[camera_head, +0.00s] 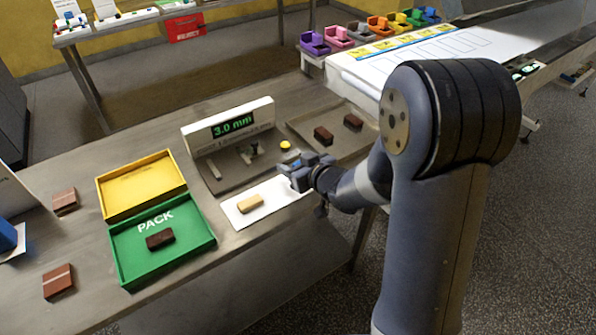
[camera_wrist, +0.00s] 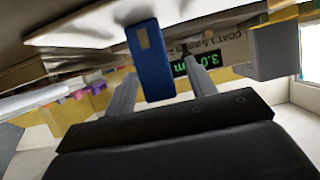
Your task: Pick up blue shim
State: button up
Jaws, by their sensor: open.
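The blue shim (camera_wrist: 152,62) shows in the wrist view as an upright blue strip with a small tan patch. It lies between the two grey fingers of my gripper (camera_wrist: 160,66), with gaps beside it. The fingers are apart; I cannot tell how far the shim is beyond them in depth. In the head view my gripper (camera_head: 291,174) is low at the right end of a white mat (camera_head: 236,220), in front of the gauge stand. A small blue patch shows at the gripper there, but I cannot make out the shim's outline.
A gauge (camera_head: 230,124) reading 3.0 mm stands behind the mat. A green PACK tray (camera_head: 124,262) and a yellow tray (camera_head: 110,207) are left. A grey tray (camera_head: 300,127) with two brown pieces is behind right.

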jog(key=shift+w+a+f, duration=0.15)
jog(key=shift+w+a, duration=0.05)
jog(key=shift+w, duration=0.05)
jog(key=c, duration=1)
